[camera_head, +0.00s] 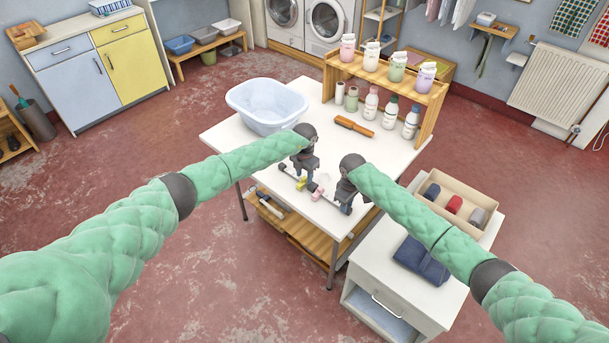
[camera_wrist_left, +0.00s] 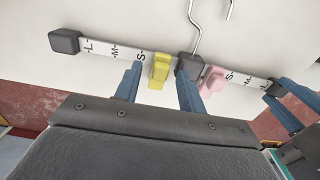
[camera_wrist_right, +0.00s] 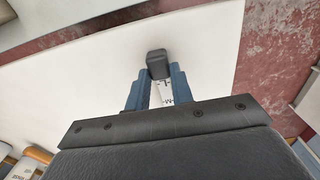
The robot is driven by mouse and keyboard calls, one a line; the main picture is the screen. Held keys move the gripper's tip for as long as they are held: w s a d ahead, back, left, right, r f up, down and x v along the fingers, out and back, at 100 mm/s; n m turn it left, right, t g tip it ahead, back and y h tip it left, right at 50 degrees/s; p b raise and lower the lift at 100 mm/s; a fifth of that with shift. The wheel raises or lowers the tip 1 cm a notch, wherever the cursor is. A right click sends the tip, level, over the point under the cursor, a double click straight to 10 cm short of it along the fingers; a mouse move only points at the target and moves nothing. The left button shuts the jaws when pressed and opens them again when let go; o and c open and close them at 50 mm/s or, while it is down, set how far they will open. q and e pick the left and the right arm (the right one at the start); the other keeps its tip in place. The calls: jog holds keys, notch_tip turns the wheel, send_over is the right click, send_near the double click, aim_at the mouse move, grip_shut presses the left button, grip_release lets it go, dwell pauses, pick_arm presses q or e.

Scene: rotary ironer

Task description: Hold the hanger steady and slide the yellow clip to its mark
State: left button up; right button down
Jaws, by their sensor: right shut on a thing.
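The hanger (camera_wrist_left: 125,57) is a white bar with S, M and L marks, dark end caps, a dark centre block and a metal hook, above the white table. The yellow clip (camera_wrist_left: 159,72) sits on its left half, between the S mark and the centre block. The pink clip (camera_wrist_left: 211,79) sits just right of the block. My left gripper (camera_head: 303,179) is open; its blue fingers stand on either side of the yellow clip, with visible gaps. My right gripper (camera_wrist_right: 159,83) is shut on the hanger's right end, beside the end cap and L mark.
A pale blue basin (camera_head: 267,105) stands at the table's back left. A wooden shelf (camera_head: 388,83) with several bottles and jars stands at the back right, near an orange-brown brush (camera_head: 354,127). A white cabinet (camera_head: 405,298) with a box and dark folded cloth stands at right.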

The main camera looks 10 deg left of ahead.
pick_arm(q)
jog(key=shift+f, duration=0.15)
grip_shut()
jog(key=w+a, duration=0.3)
jog(key=a, duration=0.2)
jog(key=w+a, duration=0.2)
jog(key=a, duration=0.1)
jog(key=shift+w, duration=0.35)
grip_release()
notch_tip(320, 180, up, 12)
dwell(0.5)
